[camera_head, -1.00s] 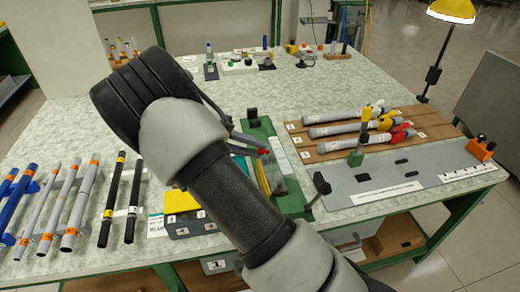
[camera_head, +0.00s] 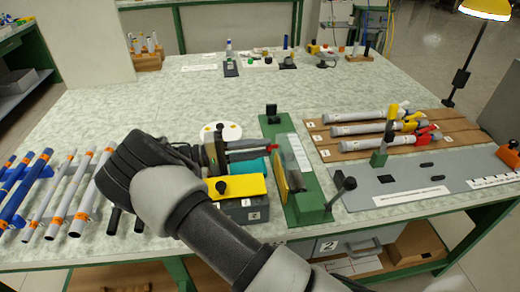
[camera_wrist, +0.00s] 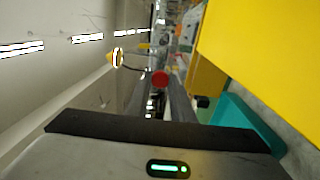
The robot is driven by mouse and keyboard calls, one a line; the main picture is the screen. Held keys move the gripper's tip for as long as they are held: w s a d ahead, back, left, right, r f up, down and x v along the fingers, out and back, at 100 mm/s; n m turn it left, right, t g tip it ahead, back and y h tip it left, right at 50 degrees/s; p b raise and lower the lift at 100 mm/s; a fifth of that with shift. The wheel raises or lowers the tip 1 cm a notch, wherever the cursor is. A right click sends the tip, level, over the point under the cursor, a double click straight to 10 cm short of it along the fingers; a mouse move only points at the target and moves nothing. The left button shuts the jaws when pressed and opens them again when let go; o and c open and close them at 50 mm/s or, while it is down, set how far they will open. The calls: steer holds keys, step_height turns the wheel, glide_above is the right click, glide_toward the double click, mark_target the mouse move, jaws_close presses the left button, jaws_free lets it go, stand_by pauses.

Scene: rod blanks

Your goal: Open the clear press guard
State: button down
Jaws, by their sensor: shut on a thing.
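The clear guard (camera_head: 293,160) shows as a see-through upright panel on the green press (camera_head: 312,205), with a yellow edge at its lower left. My gripper (camera_head: 258,150) is left of the panel, its fingers level and pointing right toward it. It is shut on a small red piece, apparently the guard's handle; the fingers hide most of it. In the wrist view a round red end (camera_wrist: 160,78) shows beyond the dark gripper body. I cannot tell the guard's exact angle.
A grey box with a yellow top (camera_head: 237,186) stands just below my gripper. A black-knobbed lever (camera_head: 345,184) rises right of the press. Capped grey rods (camera_head: 365,129) lie on a wooden rack at right. Several rods (camera_head: 62,195) lie at left.

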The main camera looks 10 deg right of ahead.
stand_by(0.3)
steer(key=c, duration=1.5)
jaws_free()
steer(key=shift+c, duration=0.2)
steer(key=shift+a, duration=0.1)
steer(key=a, duration=1.1)
steer(key=shift+a+f, duration=0.3)
steer(key=shift+a, duration=0.05)
